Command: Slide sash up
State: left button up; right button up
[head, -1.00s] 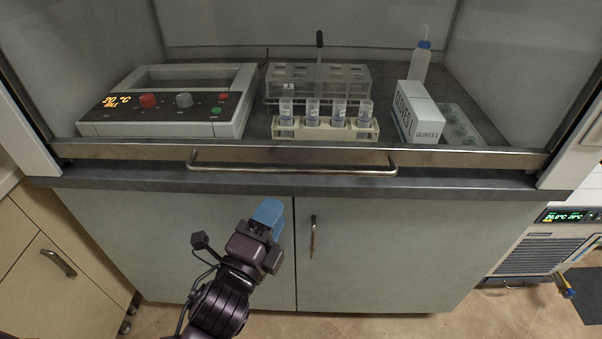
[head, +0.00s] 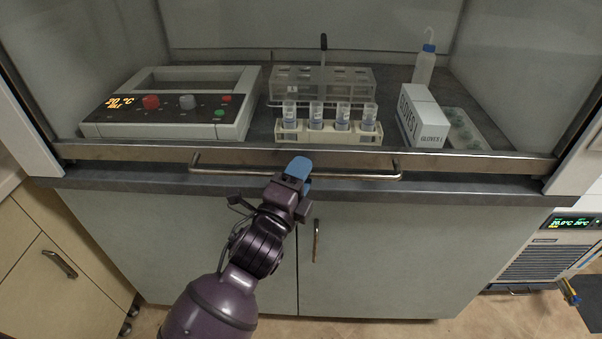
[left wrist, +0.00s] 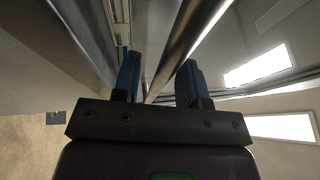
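The sash shows as a see-through pane with a metal bottom rail (head: 120,152) low across the front of the fume hood. A long horizontal bar handle (head: 355,176) is fixed to that rail. My left gripper (head: 298,168) is at the middle of the handle, its blue fingertips overlapping the bar in the head view. In the left wrist view the handle bar (left wrist: 190,35) runs between the two blue fingers (left wrist: 158,80). The fingers are wide apart, with space beside the bar, so the gripper is open around it. My right gripper is not in view.
Behind the sash stand a hot plate (head: 215,128), a clear rack (head: 290,78), a small rack with several vials (head: 290,137), a glove box (head: 424,120) and a wash bottle (head: 425,66). The cabinet below has a small door handle (head: 316,240).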

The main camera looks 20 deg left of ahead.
pick_arm(q)
jog(key=shift+c, duration=0.3)
grip_shut()
